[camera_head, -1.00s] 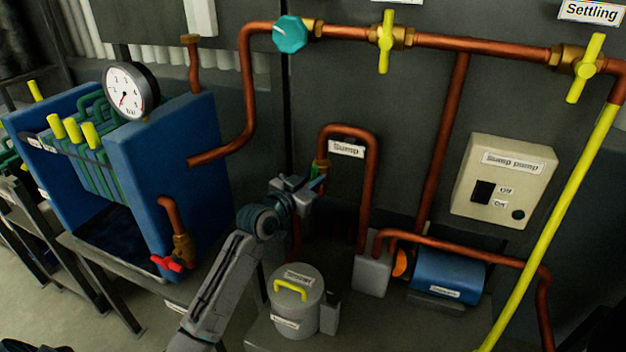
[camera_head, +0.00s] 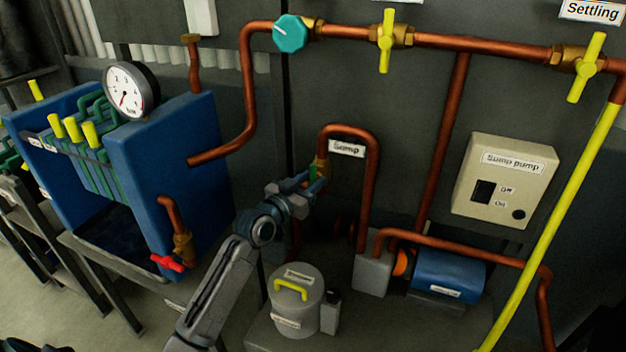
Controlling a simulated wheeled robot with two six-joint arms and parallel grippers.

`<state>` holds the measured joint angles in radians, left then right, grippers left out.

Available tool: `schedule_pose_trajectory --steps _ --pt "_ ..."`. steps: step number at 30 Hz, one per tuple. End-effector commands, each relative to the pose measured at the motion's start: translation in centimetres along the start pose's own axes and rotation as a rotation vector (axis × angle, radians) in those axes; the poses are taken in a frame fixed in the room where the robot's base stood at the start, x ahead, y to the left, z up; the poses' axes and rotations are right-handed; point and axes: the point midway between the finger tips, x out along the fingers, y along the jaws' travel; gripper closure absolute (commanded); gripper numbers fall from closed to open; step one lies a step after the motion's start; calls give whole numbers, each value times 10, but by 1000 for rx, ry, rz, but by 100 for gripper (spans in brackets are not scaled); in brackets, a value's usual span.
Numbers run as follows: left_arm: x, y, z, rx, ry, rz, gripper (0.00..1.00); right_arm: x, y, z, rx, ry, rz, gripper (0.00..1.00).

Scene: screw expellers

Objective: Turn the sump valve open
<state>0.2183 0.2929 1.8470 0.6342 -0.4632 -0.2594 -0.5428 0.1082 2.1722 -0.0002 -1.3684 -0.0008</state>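The sump valve (camera_head: 321,165) is a small brass fitting at the left foot of the looped copper pipe, beside the label "Sump" (camera_head: 346,148). The fingers hide the lower part of the valve. I cannot tell whether they are closed on the handle or only beside it.
A blue pump (camera_head: 448,272) sits to the right, under the sump pump switch box (camera_head: 504,181). A blue filter press (camera_head: 165,140) with a gauge (camera_head: 131,91) stands at left.

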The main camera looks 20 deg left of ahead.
Motion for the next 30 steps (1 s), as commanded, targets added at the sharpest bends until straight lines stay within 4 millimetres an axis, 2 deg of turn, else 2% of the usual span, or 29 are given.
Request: schedule_pose_trajectory --steps 9,15,21,30 --pt "-61 0 1 4 -5 1 66 2 0 -2 0 2 0 100" --pt "-87 1 1 1 -4 1 66 14 1 1 1 -6 1 100" --pt "-96 1 1 -2 -2 3 66 21 1 2 2 -8 1 100" --pt "-96 1 1 -2 -2 2 66 22 0 3 3 -11 -1 100"
